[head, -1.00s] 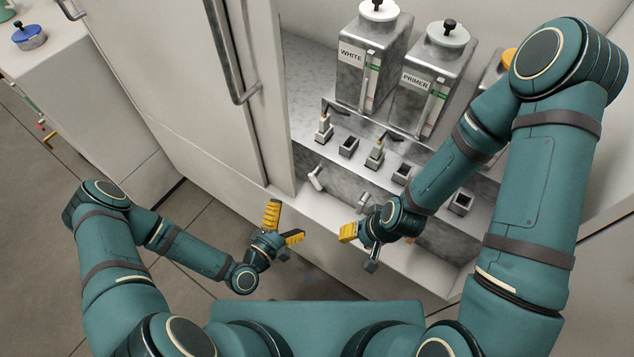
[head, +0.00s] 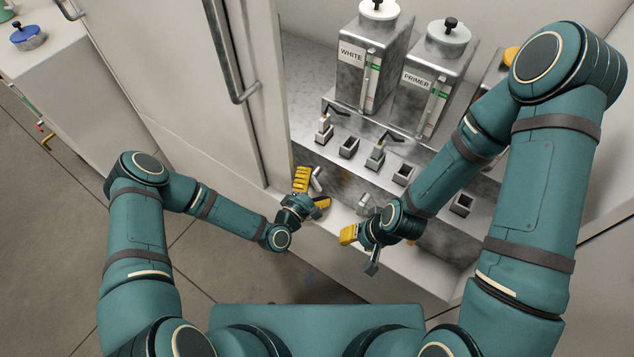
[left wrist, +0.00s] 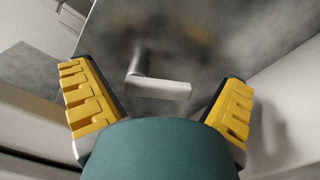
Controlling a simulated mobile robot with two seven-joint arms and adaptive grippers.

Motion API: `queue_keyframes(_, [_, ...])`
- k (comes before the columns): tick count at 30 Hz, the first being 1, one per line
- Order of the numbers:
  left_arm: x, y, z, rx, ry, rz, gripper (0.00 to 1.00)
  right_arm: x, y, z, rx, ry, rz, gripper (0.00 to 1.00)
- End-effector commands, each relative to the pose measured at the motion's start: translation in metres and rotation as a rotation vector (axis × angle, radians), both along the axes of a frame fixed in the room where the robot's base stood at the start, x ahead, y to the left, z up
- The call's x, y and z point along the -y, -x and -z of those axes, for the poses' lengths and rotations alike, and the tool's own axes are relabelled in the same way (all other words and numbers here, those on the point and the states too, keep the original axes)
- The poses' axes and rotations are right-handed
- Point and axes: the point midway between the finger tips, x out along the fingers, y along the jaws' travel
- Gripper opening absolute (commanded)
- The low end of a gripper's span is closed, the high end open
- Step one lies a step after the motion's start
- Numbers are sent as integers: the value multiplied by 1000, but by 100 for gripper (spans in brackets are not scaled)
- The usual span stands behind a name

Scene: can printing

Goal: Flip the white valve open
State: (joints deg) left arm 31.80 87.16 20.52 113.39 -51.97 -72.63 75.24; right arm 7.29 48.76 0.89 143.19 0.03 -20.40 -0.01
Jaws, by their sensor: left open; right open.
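The valve below the WHITE container is a short pale lever (head: 317,180) on the front face of the metal ledge. In the left wrist view the lever (left wrist: 158,87) shows between the two yellow fingers, apart from both, its bar lying nearly level. My left gripper (head: 312,191) is open at the cabinet opening, close in front of the lever and partly overlapping it in the head view. My right gripper (head: 359,248) is open and empty, to the right and lower, near a second similar lever (head: 363,203).
The WHITE container (head: 352,85) and PRIMER container (head: 415,100) stand on the ledge (head: 310,100), behind small nozzles and square cups. The cabinet door with its long handle (head: 228,50) borders the opening on the left. A pale sill (head: 430,275) runs along the front.

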Motion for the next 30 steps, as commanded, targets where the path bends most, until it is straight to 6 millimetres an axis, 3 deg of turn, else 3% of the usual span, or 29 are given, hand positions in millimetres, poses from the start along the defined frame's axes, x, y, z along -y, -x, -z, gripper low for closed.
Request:
queue_keyframes(5, [0,0,0,0,0,0,95,0,0,0,0,0,0,47])
queue_keyframes(9, [0,0,0,0,0,0,46,0,0,0,0,0,0,47])
queue_keyframes(11, [0,0,0,0,0,0,30,0,0,0,0,0,0,47])
queue_keyframes(22, [-1,1,1,12,-20,0,29,0,0,2,0,0,0,47])
queue_keyframes(30, [-3,-1,5,89,-137,0,29,0,-2,11,4,1,0,47])
